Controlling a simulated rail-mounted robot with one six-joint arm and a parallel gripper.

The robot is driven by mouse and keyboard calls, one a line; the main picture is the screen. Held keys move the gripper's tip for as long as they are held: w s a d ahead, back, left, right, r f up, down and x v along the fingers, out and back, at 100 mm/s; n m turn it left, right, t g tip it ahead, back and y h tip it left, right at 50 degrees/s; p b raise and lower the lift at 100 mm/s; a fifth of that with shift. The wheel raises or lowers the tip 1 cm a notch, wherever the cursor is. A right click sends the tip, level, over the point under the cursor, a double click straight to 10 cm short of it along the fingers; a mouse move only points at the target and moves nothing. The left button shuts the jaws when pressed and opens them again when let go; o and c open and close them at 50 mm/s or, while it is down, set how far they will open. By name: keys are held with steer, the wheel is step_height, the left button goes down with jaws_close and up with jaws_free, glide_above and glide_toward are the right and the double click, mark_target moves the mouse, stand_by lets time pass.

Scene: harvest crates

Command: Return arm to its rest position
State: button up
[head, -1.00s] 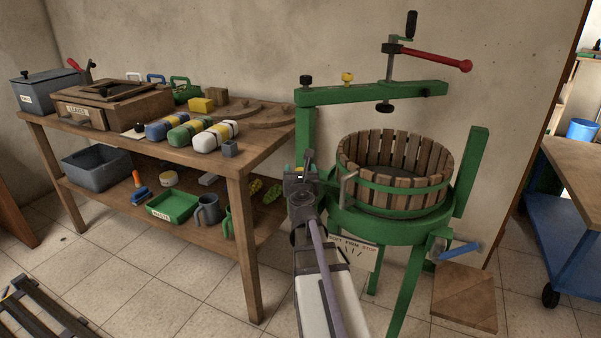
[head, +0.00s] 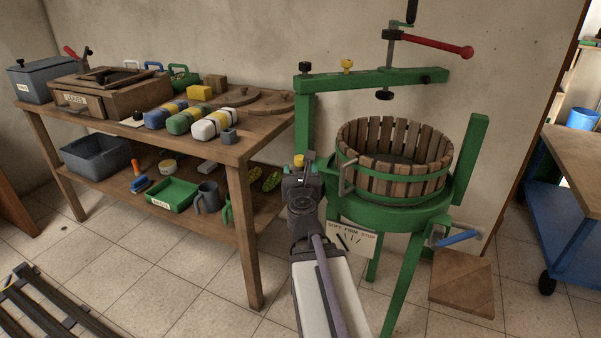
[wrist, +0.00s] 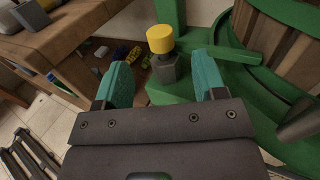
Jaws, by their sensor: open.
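My gripper (wrist: 161,58) shows in the wrist view with two teal fingers spread apart and nothing held. A yellow-capped grey hex knob (wrist: 162,52) stands on the green press frame, seen between and beyond the fingertips; the gap to it is hard to judge. In the head view, my arm reaches up from the bottom middle and my gripper (head: 304,178) is beside the left side of the green press (head: 390,215). The fingers are mostly hidden there by my wrist. The yellow cap (head: 298,160) shows just past it.
The slatted wooden basket (head: 352,160) sits on the press, right of my gripper. A wooden workbench (head: 240,150) with bottles and boxes stands at left, its shelf holding a grey bin (head: 97,158) and a green tray (head: 172,194).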

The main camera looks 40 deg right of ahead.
steer(key=w+a+f+n+y, duration=0.25)
steer(key=a+n+y, duration=0.5)
steer(key=n, duration=0.55)
steer(key=w+a+f+n+y, duration=0.1)
steer(key=a+f+n+y, duration=0.45)
steer(key=n, duration=0.75)
steer(key=s+a+f+n+g+h, duration=0.1)
steer(key=s+a+f+n+g, duration=0.5)
steer(key=a+n, duration=0.35)
steer(key=s+a+f+n+g+h, duration=0.1)
steer(key=s+a+f+n+g, duration=0.3)
steer(key=a+n+g, duration=0.5)
step_height(320, 180, up, 33)
steer(key=s+t+p, duration=0.1)
steer(key=p, duration=3.1)
steer(key=shift+s+a+m, duration=0.15)
steer(key=shift+m, duration=0.2)
steer(key=shift+r, duration=0.1)
